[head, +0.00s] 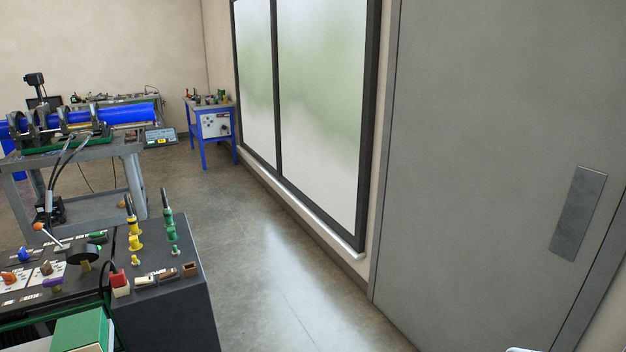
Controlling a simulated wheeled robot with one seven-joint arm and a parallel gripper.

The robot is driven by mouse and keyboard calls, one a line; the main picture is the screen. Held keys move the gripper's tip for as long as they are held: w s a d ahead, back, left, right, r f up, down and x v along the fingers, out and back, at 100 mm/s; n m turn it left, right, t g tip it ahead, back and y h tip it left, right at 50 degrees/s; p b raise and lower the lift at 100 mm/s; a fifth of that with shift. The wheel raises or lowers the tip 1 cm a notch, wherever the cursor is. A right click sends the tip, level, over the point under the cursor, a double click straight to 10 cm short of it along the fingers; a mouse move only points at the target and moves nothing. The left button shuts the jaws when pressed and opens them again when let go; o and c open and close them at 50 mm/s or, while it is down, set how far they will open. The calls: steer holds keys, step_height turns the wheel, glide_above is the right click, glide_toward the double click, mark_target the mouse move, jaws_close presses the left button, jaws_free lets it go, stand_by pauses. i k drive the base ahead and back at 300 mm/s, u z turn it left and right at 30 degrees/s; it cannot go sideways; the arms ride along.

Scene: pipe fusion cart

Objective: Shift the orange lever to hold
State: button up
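A lever with an orange ball end (38,226) stands on the dark control panel at the lower left. Its thin silver rod slants from the orange end at upper left down toward the panel at lower right. A small orange knob (9,277) sits on a pale plate at the panel's left edge. The panel has several white printed labels, too small to read, so I cannot tell which position the lever is in. My gripper is not in view, and nothing is seen touching the lever.
The dark cart (165,315) also carries yellow (135,242) and green (170,232) upright levers and a red block (120,285). A green box (82,332) is in front. A grey bench (95,172) holds a blue pipe (120,113). Floor right of the cart is clear, up to a grey door (480,130).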

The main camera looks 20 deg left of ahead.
mark_target(38, 226)
steer(key=u, duration=0.75)
steer(key=i, duration=0.75)
steer(key=u, duration=1.45)
steer(key=i, duration=0.6)
steer(key=z, duration=1.3)
steer(key=i, duration=4)
steer(key=u, duration=1.95)
steer(key=i, duration=0.25)
